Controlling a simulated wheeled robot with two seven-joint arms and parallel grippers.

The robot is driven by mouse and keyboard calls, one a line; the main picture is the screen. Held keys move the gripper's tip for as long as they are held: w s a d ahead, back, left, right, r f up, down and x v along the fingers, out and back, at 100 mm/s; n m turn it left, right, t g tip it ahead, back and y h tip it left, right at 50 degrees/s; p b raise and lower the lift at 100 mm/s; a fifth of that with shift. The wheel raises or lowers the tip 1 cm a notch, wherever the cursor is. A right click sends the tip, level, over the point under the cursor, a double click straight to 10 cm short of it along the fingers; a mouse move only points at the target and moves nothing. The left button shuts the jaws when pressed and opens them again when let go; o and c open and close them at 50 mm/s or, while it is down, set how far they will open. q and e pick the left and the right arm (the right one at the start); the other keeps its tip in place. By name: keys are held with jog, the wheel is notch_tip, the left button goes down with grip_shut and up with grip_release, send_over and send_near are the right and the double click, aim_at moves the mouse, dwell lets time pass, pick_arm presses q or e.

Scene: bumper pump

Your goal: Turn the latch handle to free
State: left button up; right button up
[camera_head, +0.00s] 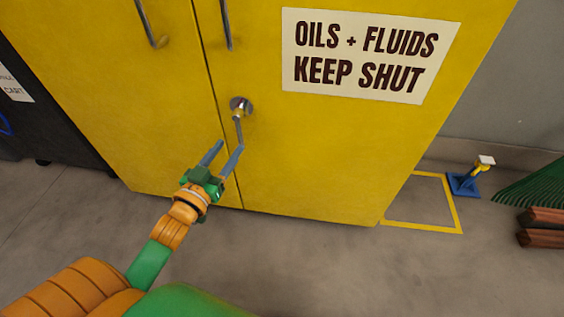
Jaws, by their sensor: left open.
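The latch handle (239,126) is a small grey lever on a round metal boss (240,104) on the right door of the yellow cabinet (330,150), close to the door seam. The lever points down. My left gripper (226,149) is open, its two grey-blue fingers reaching up toward the lever. The right finger's tip is close to the lever's lower end; I cannot tell whether they touch. No object is between the fingers. My right gripper is not in view.
Two grey pull handles (227,25) (147,25) are higher on the doors. A sign (361,55) reads "OILS + FLUIDS KEEP SHUT". A yellow floor outline (461,216), a blue stand (464,185) and brown logs (541,238) lie to the right. Floor in front is clear.

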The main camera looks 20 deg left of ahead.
aim_at(238, 133)
pick_arm(q)
jog(key=shift+w+d+r, duration=0.25)
jog(key=shift+w+r, duration=0.1)
jog(key=w, duration=0.4)
jog(key=w+b, duration=0.1)
jog(key=w, duration=0.1)
jog(key=shift+w+a, duration=0.15)
jog(key=shift+a, duration=0.25)
grip_shut()
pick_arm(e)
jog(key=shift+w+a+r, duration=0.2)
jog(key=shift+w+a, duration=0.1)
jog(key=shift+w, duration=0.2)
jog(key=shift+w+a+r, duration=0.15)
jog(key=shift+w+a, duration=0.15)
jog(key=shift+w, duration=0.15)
